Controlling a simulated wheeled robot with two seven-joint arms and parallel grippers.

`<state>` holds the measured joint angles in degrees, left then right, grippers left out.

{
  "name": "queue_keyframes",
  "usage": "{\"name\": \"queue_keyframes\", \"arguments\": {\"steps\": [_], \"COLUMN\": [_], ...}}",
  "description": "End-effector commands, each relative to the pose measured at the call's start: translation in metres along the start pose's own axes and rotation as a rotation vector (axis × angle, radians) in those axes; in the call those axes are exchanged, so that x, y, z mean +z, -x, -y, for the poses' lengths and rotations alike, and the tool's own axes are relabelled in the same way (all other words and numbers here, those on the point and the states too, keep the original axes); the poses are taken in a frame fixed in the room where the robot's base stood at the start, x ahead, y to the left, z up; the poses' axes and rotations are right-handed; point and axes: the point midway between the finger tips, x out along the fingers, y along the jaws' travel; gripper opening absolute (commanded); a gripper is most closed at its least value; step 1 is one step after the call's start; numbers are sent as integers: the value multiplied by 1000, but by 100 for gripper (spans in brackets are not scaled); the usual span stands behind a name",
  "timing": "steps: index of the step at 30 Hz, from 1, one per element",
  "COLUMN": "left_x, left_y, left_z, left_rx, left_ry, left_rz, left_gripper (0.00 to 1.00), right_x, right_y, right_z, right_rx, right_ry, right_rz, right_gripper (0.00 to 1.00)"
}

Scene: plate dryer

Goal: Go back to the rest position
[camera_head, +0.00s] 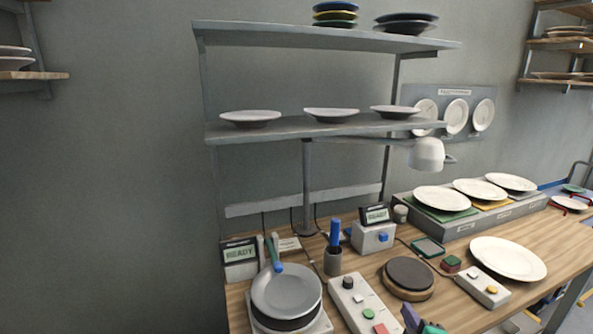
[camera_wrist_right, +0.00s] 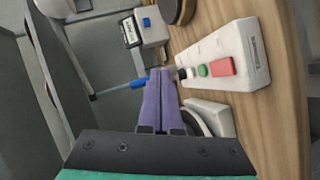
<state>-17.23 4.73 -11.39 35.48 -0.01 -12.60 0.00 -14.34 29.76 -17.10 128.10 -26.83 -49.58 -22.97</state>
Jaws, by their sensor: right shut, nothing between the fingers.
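My right gripper (camera_head: 411,318) shows only partly at the bottom edge of the head view, with purple fingers and a bit of green body, at the table's front side. In the right wrist view my right gripper (camera_wrist_right: 160,74) has its two purple fingers pressed together, with nothing between them. It is near the white control box with green and red buttons (camera_wrist_right: 245,58), which also stands on the table in the head view (camera_head: 349,292). My left gripper is not in view.
A grey plate (camera_head: 285,288) rests on a device at the table's front left. A round dark pad (camera_head: 410,274), a white button box (camera_head: 482,288) and a white plate (camera_head: 507,258) are to the right. A pen cup (camera_head: 333,263) stands behind. A lamp (camera_head: 427,153) overhangs the table.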

Motion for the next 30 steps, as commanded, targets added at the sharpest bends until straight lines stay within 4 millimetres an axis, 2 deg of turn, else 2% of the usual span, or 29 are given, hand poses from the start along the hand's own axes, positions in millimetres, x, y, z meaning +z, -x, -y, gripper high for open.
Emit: {"name": "queue_keyframes", "arguments": {"steps": [1,3,6,9,15,23,26,29,30], "left_x": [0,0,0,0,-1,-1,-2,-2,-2], "left_y": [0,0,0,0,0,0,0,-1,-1], "left_z": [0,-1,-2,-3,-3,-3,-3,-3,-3], "left_rx": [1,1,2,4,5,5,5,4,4], "left_ry": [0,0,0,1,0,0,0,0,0], "left_rz": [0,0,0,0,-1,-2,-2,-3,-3], "left_gripper": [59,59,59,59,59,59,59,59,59], "right_x": [17,36,53,61,65,83,94,109,116], "right_y": [8,23,47,73,131,91,81,74,74], "right_z": [26,61,104,139,194,279,319,367,390], "right_rx": [-98,-225,-377,-506,-735,-768,-782,-797,-804], "right_ry": [-164,-356,-567,-731,-989,-970,-960,-949,-944], "right_rz": [75,179,307,421,635,673,687,702,710], "right_gripper": [0,0,0,0,0,0,0,0,0]}}
